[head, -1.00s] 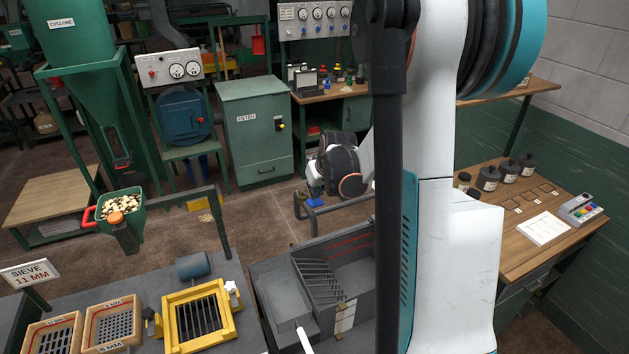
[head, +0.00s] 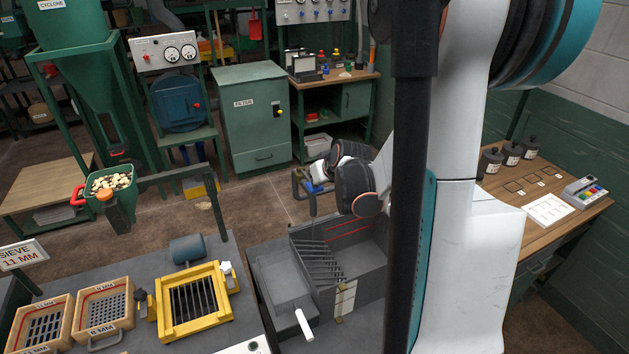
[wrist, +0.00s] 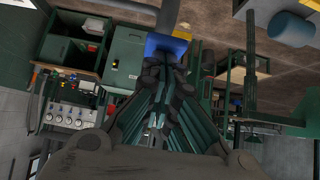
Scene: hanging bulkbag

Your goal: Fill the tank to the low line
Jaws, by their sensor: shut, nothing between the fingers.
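The grey open tank (head: 368,265) stands low in the middle of the head view, with red lines on its inner back wall and a slatted rack at its left. I cannot make out a water level. My gripper (head: 312,182) is beyond the tank's back edge, small and partly behind my wrist. In the wrist view my gripper (wrist: 163,70) is shut and empty. Its fingertips point at a blue part (wrist: 165,45) at the end of a grey pipe (wrist: 169,14). I cannot tell whether they touch it.
A grey lidded box (head: 283,285) with a white handle (head: 303,325) adjoins the tank's left. A yellow-framed sieve (head: 193,305) and wooden sieves (head: 104,310) lie on the left bench. A green filter cabinet (head: 248,117) stands behind. My arm hides the tank's right side.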

